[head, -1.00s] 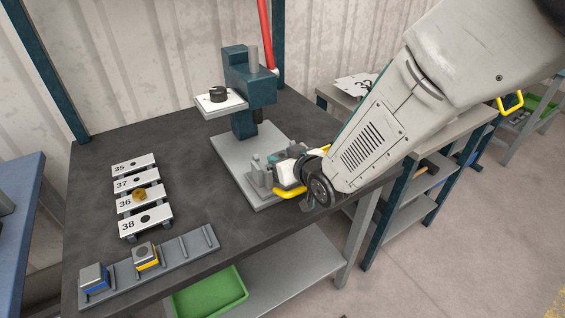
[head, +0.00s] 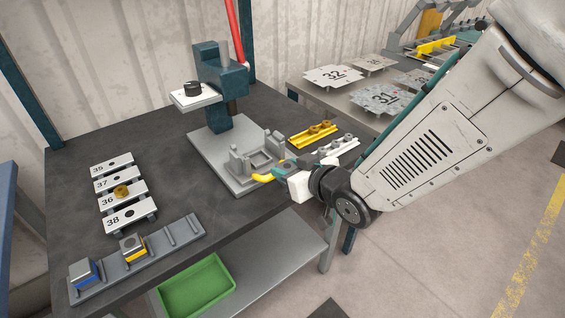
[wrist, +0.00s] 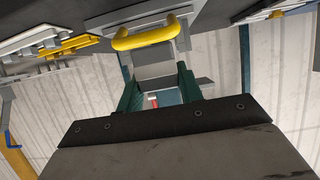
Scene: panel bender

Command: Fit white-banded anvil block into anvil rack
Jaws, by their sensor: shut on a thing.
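My gripper (head: 285,166) is at the front right of the press fixture (head: 240,162), beside its yellow handle (head: 263,178). In the wrist view its teal fingers are shut on a grey block (wrist: 155,70), with the handle (wrist: 148,38) beyond it. In the head view the block is mostly hidden by the gripper, and its white band cannot be made out. The grey anvil rack (head: 163,245) lies at the table's front left. A blue-banded block (head: 84,272) fills its left end and a yellow-banded block (head: 132,247) sits beside that. The slots to the right are empty.
The teal press (head: 222,85) stands behind the fixture. Numbered stands (head: 127,215) are behind the rack. A yellow strip (head: 313,135) and a pale strip (head: 338,147) lie right of the press. A green bin (head: 197,285) is on the lower shelf. Bare tabletop lies between rack and press.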

